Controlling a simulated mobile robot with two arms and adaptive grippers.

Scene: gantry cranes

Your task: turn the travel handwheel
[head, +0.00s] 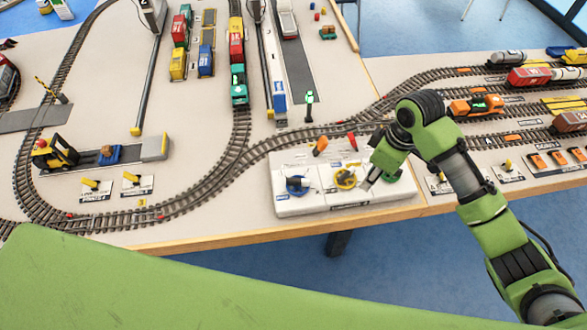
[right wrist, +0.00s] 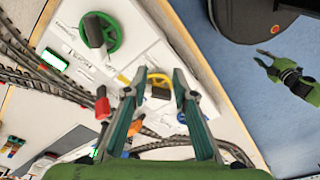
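The white control panel (head: 318,203) at the table's front edge bears a blue handwheel (head: 297,185), a yellow handwheel (head: 345,179) and a green handwheel (right wrist: 103,34). Their labels are too small for me to tell which is travel. My right gripper (right wrist: 158,74) is open above the panel. In the right wrist view the yellow handwheel (right wrist: 158,80) with its dark grip shows between the fingertips; I cannot tell whether they touch it. In the head view the right gripper partly covers the green handwheel. My left gripper (right wrist: 264,58) shows small over the floor, its fingers apart and empty.
An orange lever (head: 320,145) and a red lever (head: 352,142) stand at the panel's back. Tracks with model wagons (head: 240,85) run behind it. A toy forklift (head: 55,153) stands left. The wooden table edge (head: 250,238) runs in front, with blue floor beyond.

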